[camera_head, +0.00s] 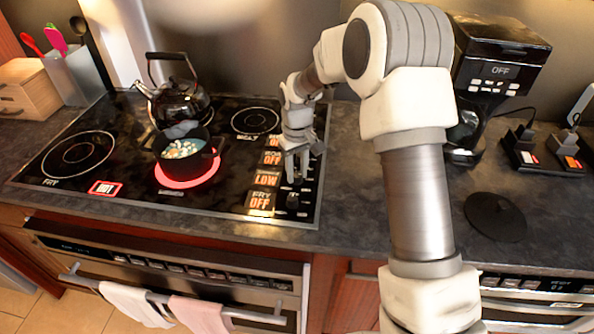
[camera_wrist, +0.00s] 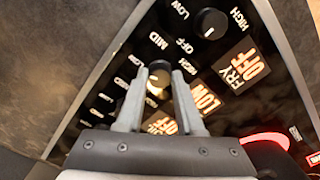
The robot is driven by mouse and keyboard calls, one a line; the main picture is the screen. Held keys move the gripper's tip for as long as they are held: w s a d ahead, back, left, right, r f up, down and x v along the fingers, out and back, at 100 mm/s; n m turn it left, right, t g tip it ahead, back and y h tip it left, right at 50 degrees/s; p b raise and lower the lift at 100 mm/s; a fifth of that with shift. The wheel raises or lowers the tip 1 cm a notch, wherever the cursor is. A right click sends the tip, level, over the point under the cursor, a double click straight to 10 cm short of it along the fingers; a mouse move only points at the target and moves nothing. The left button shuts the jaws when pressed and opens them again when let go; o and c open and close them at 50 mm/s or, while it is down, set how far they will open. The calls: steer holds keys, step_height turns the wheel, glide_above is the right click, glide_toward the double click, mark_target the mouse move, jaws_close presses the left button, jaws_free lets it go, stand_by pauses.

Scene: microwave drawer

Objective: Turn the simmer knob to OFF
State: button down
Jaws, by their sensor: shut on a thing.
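My gripper (camera_head: 296,178) reaches down to the knob column at the right side of the black cooktop. In the wrist view its two fingers stand on either side of a dark round knob (camera_wrist: 159,78), shut on it. This knob lines up with the lit display reading LOW (camera_head: 265,178), which also shows in the wrist view (camera_wrist: 204,98). I take it as the simmer knob; its name is not legible. The fingers partly hide the knob and its pointer. The front burner (camera_head: 188,181) glows red under a dark pot (camera_head: 181,152) with pale pieces in it.
The fry knob (camera_wrist: 211,22) is close beside my fingers, with its display reading FRY OFF (camera_head: 261,201). A kettle (camera_head: 178,101) stands behind the pot. A HOT sign (camera_head: 105,188) is lit at front left. A coffee maker (camera_head: 490,80) stands on the right counter.

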mark_target(297, 175)
steer(key=n, duration=0.3)
steer(key=shift+r+n, duration=0.1)
steer(key=shift+n, duration=0.3)
steer(key=n+p, duration=0.1)
steer(key=n, duration=0.2)
steer(key=shift+n, duration=0.3)
steer(key=n+p, duration=0.1)
steer(key=n, duration=0.4)
steer(key=shift+n, duration=0.7)
steer(key=c, duration=0.5)
jaws_free()
steer(key=shift+c, duration=0.2)
step_height(297, 175, up, 17)
steer(key=shift+r+p, duration=0.15)
steer(key=shift+p, duration=0.25)
